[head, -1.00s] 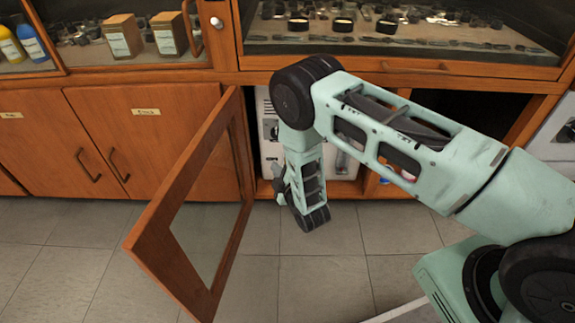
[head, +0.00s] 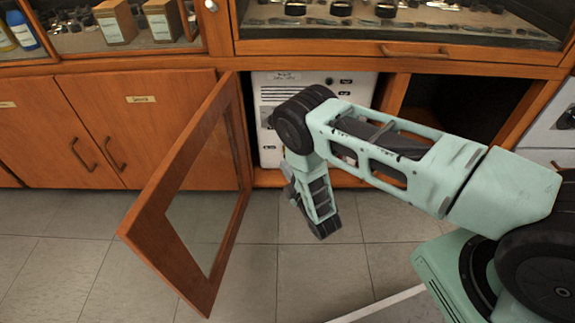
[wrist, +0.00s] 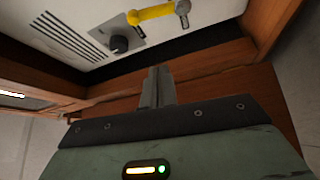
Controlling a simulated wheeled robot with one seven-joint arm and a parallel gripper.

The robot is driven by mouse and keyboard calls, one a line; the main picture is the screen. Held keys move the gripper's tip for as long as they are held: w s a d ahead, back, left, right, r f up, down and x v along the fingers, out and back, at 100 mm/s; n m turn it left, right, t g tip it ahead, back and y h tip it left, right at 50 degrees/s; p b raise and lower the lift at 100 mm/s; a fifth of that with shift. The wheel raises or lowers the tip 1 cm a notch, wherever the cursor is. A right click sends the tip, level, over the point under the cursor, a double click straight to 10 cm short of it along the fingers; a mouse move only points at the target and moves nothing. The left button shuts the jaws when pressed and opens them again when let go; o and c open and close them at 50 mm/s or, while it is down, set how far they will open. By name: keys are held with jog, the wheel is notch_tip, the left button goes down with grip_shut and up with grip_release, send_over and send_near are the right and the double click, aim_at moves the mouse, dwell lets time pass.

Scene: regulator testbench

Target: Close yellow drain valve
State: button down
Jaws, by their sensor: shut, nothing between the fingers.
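The yellow drain valve (wrist: 152,13) shows in the wrist view at the top, a yellow lever on the light front panel, with a metal end piece at its right. My gripper (wrist: 157,72) is in the lower middle of that view, shut and empty, with its fingertips apart from the valve and below it in the picture. In the head view the white unit (head: 268,130) stands inside the open cabinet, and my arm is in front of it. The valve and my fingertips cannot be made out in the head view.
An open cabinet door with a glass pane (head: 200,200) swings out left of my arm. A black knob (wrist: 120,44) sits on the panel near the valve. Wooden cabinet edges (wrist: 268,30) lie close to my gripper. The tiled floor (head: 300,275) in front is clear.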

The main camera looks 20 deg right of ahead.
jog(key=w+d+b, duration=0.2)
jog(key=w+b, duration=0.3)
jog(key=w, duration=0.2)
jog(key=shift+w+b, duration=0.35)
jog(key=shift+w, duration=0.05)
jog(key=shift+d, duration=0.15)
